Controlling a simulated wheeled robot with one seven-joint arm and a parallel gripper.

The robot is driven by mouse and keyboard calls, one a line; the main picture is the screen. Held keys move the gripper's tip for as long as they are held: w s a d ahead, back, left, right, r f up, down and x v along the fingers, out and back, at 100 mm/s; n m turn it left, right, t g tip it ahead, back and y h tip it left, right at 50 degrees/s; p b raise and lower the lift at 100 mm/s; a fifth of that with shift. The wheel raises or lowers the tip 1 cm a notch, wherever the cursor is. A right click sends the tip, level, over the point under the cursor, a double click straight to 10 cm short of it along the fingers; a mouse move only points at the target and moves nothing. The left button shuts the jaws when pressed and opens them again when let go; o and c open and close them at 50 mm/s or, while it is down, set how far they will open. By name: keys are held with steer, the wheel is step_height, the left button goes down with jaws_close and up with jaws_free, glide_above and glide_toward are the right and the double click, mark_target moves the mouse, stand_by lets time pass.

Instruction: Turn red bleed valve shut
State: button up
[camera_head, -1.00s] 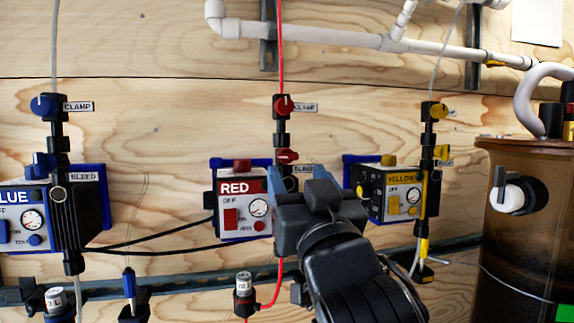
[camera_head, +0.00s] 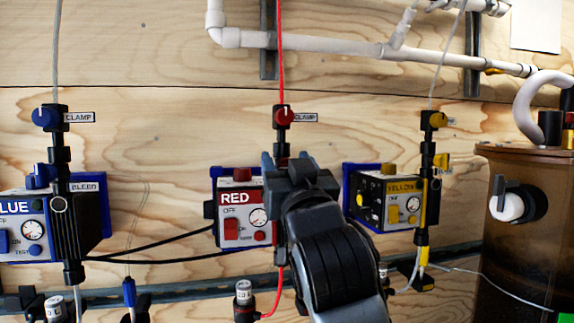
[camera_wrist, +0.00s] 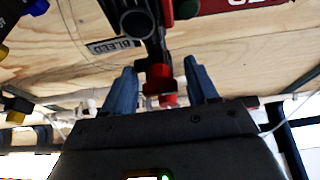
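The red bleed valve (camera_wrist: 158,75) shows in the wrist view as a red handle on a black upright fitting, near an upside-down BLEED label (camera_wrist: 115,46). My gripper (camera_wrist: 162,74) is open, with one blue finger on each side of the handle. Gaps show between the handle and both fingers, so it looks untouched. In the head view my gripper (camera_head: 284,168) covers the red bleed valve, beside the RED box (camera_head: 236,212). The red clamp valve (camera_head: 283,117) sits above on the same line.
The YELLOW box (camera_head: 387,200) stands close on the right of my gripper. The BLUE box (camera_head: 22,228) is at far left. A red tube (camera_head: 280,50) runs up the wood wall. A brown tank (camera_head: 510,240) stands at right. The wall between BLUE and RED is mostly clear.

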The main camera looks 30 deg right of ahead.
steer(key=c, duration=1)
steer(key=shift+o, duration=0.2)
steer(key=shift+f+m+h+b, duration=0.2)
steer(key=shift+m+h+b, duration=0.2)
steer(key=shift+m+b, duration=0.3)
steer(key=shift+r+m, duration=0.15)
steer(key=shift+m, duration=0.25)
steer(key=o, duration=1)
steer(key=shift+o, duration=0.2)
steer(key=b+v, duration=0.1)
steer(key=v, duration=0.7)
steer(key=shift+r, duration=0.15)
